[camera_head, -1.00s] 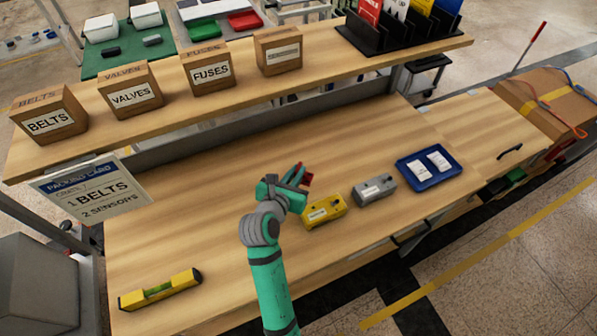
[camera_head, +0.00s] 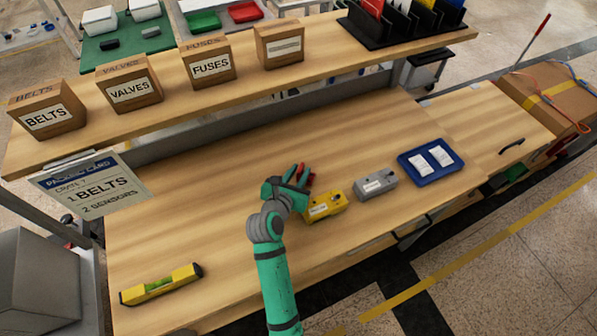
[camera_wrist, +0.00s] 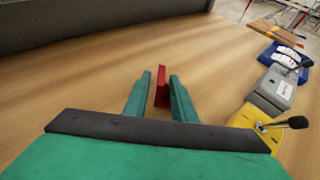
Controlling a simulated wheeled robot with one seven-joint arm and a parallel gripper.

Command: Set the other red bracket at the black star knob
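My gripper (camera_head: 301,178) is low over the bench, left of the yellow box (camera_head: 325,207). In the wrist view its two green fingers (camera_wrist: 160,90) stand apart on either side of a red bracket (camera_wrist: 160,86). Narrow gaps show beside the bracket, so a firm grip is not visible. In the head view the bracket (camera_head: 309,182) is partly hidden by the fingers. A black knob on a stalk (camera_wrist: 296,122) stands at the yellow box; another (camera_wrist: 303,64) is at the grey box (camera_wrist: 274,90). I cannot tell whether either is star-shaped. No second red bracket is clearly visible.
A blue tray (camera_head: 405,158) with white packets lies right of the grey box. A yellow level (camera_head: 161,285) lies at the bench's front left. Labelled cartons (camera_head: 128,88) stand on the raised shelf behind. The wood left of my gripper is clear.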

